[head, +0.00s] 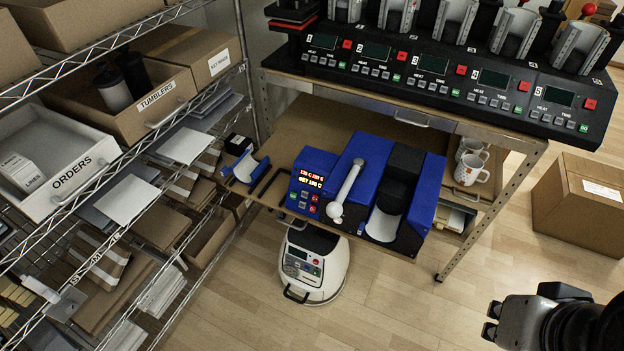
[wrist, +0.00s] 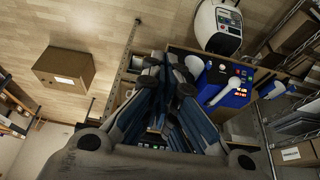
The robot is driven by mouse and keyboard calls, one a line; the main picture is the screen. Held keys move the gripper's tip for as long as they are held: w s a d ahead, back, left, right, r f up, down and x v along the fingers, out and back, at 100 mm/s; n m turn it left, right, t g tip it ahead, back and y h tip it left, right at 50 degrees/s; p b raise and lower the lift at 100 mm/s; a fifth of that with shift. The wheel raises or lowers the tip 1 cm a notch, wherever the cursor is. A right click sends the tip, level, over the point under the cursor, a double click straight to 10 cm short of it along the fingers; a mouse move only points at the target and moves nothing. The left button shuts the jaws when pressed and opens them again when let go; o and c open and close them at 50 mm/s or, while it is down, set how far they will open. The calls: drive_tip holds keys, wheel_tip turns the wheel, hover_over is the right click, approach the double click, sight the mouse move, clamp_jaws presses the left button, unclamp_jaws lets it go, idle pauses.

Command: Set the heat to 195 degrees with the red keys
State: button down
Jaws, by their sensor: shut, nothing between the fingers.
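The blue mug press (head: 372,165) stands on the bench shelf in the middle of the head view, with a white-handled lever. Its control panel (head: 311,183) is at its left end. The lit display has two lines of digits; the lower one starts with SET, but the number is too small to read surely. Small red keys (head: 314,198) sit under the display, with other keys beside them. My gripper (head: 489,321) is shut and empty at the lower right, far from the press. In the wrist view its fingers (wrist: 168,85) are closed together, with the press (wrist: 228,92) beyond them to the right.
A row of black multi-station presses (head: 440,75) stands on the upper bench. White mugs (head: 471,165) stand right of the blue press. A white machine (head: 312,268) is on the floor below. A wire shelf (head: 215,130) stands left, a cardboard box (head: 580,200) right. Floor near my gripper is clear.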

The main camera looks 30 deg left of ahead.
idle(0.3)
drive_tip(key=w+a+f+n+t+y, duration=0.1)
drive_tip(key=w+a+n+t, duration=0.15)
drive_tip(key=w+a, duration=0.5)
drive_tip(key=w+a+f+n+t+y, duration=0.1)
drive_tip(key=w+a+n, duration=0.25)
drive_tip(key=w, duration=0.75)
drive_tip(key=w+a+f+n+t+y, duration=0.1)
drive_tip(key=w+a+n, duration=0.1)
drive_tip(key=w+a, duration=0.6)
drive_tip(key=w+a+f+n+t+y, duration=0.1)
drive_tip(key=w+a+f+n, duration=0.1)
drive_tip(key=a+f, duration=0.3)
drive_tip(key=w+a+f+n+t+y, duration=0.1)
drive_tip(key=w+a+f+n+t, duration=0.1)
drive_tip(key=a+f, duration=0.3)
drive_tip(key=w+a+f+n+t+y, duration=0.1)
drive_tip(key=w+a+f+n, duration=0.2)
drive_tip(key=a+f, duration=0.3)
drive_tip(key=shift+w+a+t, duration=0.1)
drive_tip(key=shift+a+t, duration=0.25)
drive_tip(key=shift+a, duration=1)
drive_tip(key=s+a+f+n+t+y, duration=0.1)
drive_tip(key=s+a+f+n, duration=0.1)
drive_tip(key=s+f, duration=0.3)
drive_tip(key=s+a+f+n+t+y, duration=0.2)
drive_tip(key=s+a+f+n, duration=0.1)
drive_tip(key=s+f, duration=0.3)
drive_tip(key=shift+f+n, duration=0.65)
drive_tip(key=shift+n, duration=0.25)
